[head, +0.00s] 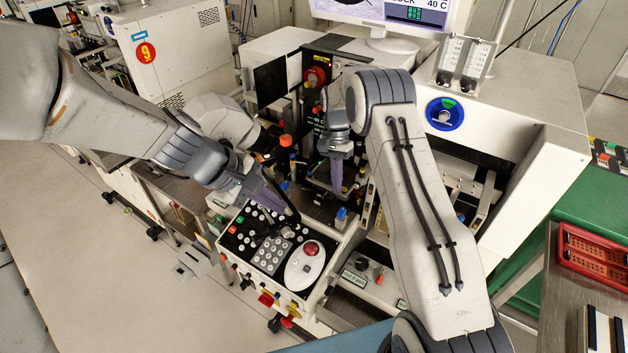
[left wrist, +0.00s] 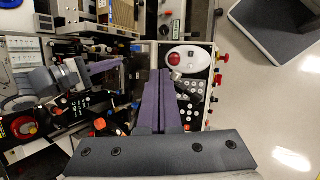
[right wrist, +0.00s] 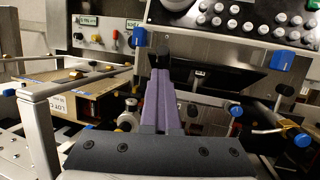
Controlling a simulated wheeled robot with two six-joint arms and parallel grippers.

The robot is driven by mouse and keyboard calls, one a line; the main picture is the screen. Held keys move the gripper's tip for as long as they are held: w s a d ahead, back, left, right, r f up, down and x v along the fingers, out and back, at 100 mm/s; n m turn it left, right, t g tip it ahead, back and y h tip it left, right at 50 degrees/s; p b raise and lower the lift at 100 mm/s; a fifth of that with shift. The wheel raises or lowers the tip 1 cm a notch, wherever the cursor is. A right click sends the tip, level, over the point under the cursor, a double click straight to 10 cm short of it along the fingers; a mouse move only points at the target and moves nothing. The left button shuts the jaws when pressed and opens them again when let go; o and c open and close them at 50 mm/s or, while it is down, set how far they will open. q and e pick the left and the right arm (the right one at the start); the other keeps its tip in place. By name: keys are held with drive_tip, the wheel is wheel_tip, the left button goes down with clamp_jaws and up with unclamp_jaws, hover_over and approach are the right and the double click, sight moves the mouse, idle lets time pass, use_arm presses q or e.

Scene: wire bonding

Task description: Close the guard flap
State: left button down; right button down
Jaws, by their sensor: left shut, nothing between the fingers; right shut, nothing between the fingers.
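I cannot tell for sure which part is the guard flap. A dark flat panel (right wrist: 225,77) lies below the keypad edge in the right wrist view, just right of my right gripper (right wrist: 160,58); it may be the flap. In the head view my right gripper (head: 336,188) points down, shut and empty, inside the bonding machine's work area. My left gripper (head: 294,214) is shut and empty, over the upper part of the control panel (head: 240,243). In the left wrist view the left gripper (left wrist: 161,74) reaches beside the panel's keys.
A red button on a white pod (head: 308,262) sits on the control panel. The white machine housing (head: 520,110) stands at right. Small blue and orange knobs crowd the work area.

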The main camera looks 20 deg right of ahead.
use_arm(q)
drive_tip(key=w+a+f+n+t, duration=0.2)
drive_tip(key=w+n, duration=0.5)
drive_tip(key=w, duration=0.2)
drive_tip(key=shift+h, duration=0.4)
drive_tip(key=x, duration=1.9)
drive_tip(key=shift+w+d, duration=0.15)
drive_tip(key=shift+w, duration=0.25)
use_arm(e)
drive_tip(key=shift+s, duration=0.1)
use_arm(q)
drive_tip(key=d, duration=0.1)
drive_tip(key=d+r, duration=0.1)
drive_tip(key=d, duration=0.1)
drive_tip(key=shift+s+d+r, duration=0.15)
drive_tip(key=shift+s+d, duration=0.25)
use_arm(e)
drive_tip(key=shift+a, duration=0.1)
use_arm(q)
drive_tip(key=shift+w+d+r, duration=0.1)
drive_tip(key=shift+d+r, duration=0.25)
drive_tip(key=shift+d, duration=0.3)
use_arm(e)
drive_tip(key=c, duration=1.6)
unclamp_jaws()
